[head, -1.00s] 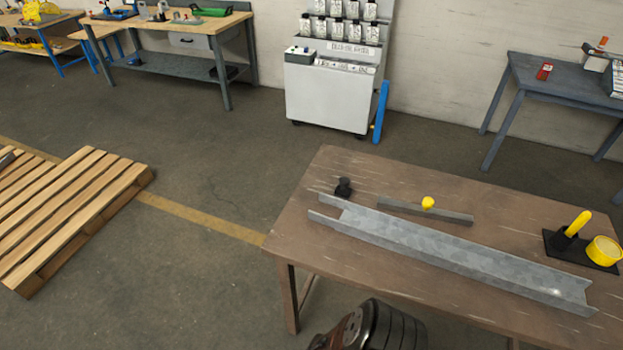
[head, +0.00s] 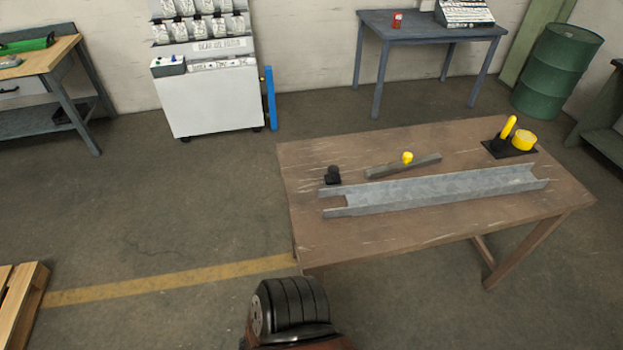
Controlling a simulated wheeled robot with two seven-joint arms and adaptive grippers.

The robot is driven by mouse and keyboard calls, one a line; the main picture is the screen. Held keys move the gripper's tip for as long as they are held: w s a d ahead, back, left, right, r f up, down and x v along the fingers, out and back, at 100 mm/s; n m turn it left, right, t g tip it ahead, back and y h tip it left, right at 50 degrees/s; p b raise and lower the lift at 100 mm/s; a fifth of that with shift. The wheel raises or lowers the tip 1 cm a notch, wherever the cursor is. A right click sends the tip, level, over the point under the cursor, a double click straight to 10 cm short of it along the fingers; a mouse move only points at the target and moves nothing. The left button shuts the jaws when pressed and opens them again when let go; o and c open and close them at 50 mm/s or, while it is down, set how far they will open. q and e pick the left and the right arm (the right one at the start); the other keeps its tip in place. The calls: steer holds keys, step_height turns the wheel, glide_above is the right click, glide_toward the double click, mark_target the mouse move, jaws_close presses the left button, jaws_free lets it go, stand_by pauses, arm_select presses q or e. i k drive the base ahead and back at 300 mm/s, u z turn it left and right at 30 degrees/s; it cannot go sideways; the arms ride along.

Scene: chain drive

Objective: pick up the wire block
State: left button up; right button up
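No part is clearly marked as the wire block, and I cannot tell which it is. A small black block (head: 333,175) stands near the left end of the brown table. A grey bar (head: 404,167) with a yellow knob (head: 407,158) on it lies behind a long grey metal channel (head: 440,187). At the table's back right, a black plate (head: 509,149) carries a yellow handle (head: 508,128) and a round yellow piece (head: 523,140). Neither gripper is in view. A dark ribbed part at the bottom is probably mine.
The brown table (head: 400,228) has bare wood along its front and left. Behind it are a white parts cabinet (head: 209,105), a blue-grey table (head: 430,30) and a green drum (head: 556,70). A pallet (head: 20,300) lies at lower left. Open floor lies left of the table.

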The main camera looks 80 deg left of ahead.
mark_target(333, 179)
steer(key=u, duration=1.45)
